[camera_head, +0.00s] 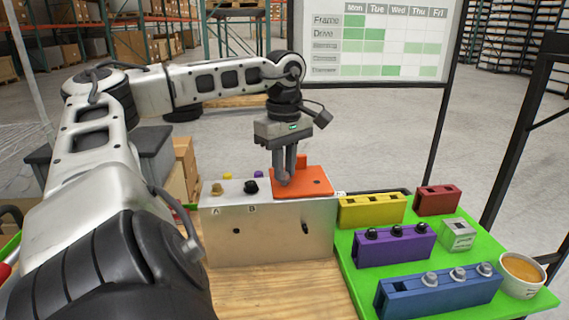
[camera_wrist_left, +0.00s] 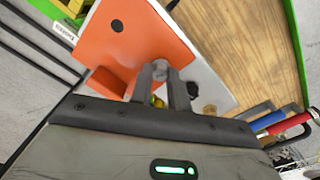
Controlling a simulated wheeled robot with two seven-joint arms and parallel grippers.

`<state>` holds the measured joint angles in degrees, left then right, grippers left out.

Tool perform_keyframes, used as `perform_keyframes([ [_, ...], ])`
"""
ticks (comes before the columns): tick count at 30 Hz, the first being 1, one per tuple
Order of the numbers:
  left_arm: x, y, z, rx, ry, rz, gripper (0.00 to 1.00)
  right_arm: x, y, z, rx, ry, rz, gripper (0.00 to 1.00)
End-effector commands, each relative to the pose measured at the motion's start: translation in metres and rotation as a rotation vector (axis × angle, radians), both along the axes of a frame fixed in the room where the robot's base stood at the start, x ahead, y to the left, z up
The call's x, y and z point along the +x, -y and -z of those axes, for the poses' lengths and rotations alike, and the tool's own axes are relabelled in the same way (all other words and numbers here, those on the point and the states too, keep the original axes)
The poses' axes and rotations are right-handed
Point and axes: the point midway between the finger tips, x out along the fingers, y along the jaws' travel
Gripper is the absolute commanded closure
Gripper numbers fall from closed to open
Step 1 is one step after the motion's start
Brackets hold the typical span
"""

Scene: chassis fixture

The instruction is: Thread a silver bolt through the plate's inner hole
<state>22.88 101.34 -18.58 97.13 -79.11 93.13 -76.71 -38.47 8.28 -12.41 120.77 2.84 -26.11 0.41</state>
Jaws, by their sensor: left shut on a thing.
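The orange plate (camera_head: 300,188) lies on the right part of the metal chassis box (camera_head: 265,235). It also shows in the left wrist view (camera_wrist_left: 135,45), with a dark hole (camera_wrist_left: 117,26) near its outer end. My left gripper (camera_head: 284,180) points down over the plate's inner part, its fingertips very close to the plate. It is shut on a silver bolt (camera_wrist_left: 160,69), whose grey head shows between the fingertips in the wrist view. The bolt's shank and the inner hole are hidden, so I cannot tell whether the bolt is in the hole. My right gripper is not in view.
A green tray (camera_head: 350,270) on the right holds a blue rack (camera_head: 440,296) with silver bolts, a purple rack (camera_head: 393,250) with black bolts, yellow and red blocks, a grey block and a cup (camera_head: 522,275). Black (camera_head: 251,187) and brass (camera_head: 217,189) bolts stand on the box, left of the plate.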

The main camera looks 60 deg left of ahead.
Motion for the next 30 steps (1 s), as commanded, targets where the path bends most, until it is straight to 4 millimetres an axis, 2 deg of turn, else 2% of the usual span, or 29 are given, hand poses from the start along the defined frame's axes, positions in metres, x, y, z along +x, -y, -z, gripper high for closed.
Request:
perform_keyframes([
  [1,-0.0015,0.0021,0.0055,-0.008,-0.013,0.088,1.00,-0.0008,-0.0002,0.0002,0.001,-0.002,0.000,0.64],
  [9,-0.0017,0.0023,0.0071,-0.010,-0.012,0.582,1.00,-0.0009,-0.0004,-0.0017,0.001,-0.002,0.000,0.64],
  [15,-0.0019,0.0024,0.0087,-0.010,-0.012,0.894,1.00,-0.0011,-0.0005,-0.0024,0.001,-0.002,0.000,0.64],
  [19,-0.0020,0.0026,0.0093,-0.011,-0.012,0.968,1.00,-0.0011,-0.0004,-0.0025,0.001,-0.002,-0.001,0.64],
  [27,-0.0020,0.0028,0.0095,-0.012,-0.012,0.979,1.00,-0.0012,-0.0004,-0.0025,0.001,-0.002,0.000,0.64],
  [30,-0.0020,0.0028,0.0097,-0.013,-0.012,1.067,1.00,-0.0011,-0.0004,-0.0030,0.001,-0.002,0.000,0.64],
])
